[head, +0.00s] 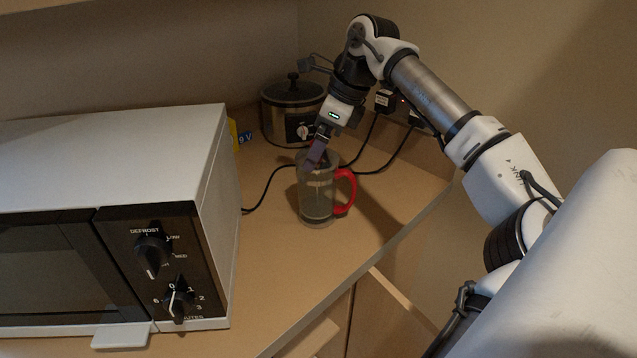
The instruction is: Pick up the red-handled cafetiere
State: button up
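The red-handled cafetiere (318,198) stands upright on the wooden worktop, right of the microwave. It has a clear, greyish body, and its red handle (347,190) points to the right. My gripper (312,158) reaches down from above and its fingers are at the cafetiere's top rim, on the left side. A purplish finger overlaps the rim in the picture. I cannot tell whether the fingers touch it, or whether they are open or shut.
A white microwave (110,160) with dark dials fills the left. A dark slow cooker (291,108) stands behind the cafetiere. A small yellow and blue battery box (239,134) lies near the microwave. Black cables run over the worktop (270,255) to wall plugs. The worktop's front edge is at the right.

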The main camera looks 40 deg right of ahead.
aim_at(326, 190)
jog(key=shift+x, duration=1.6)
jog(key=shift+c, duration=0.4)
jog(key=c, duration=1.7)
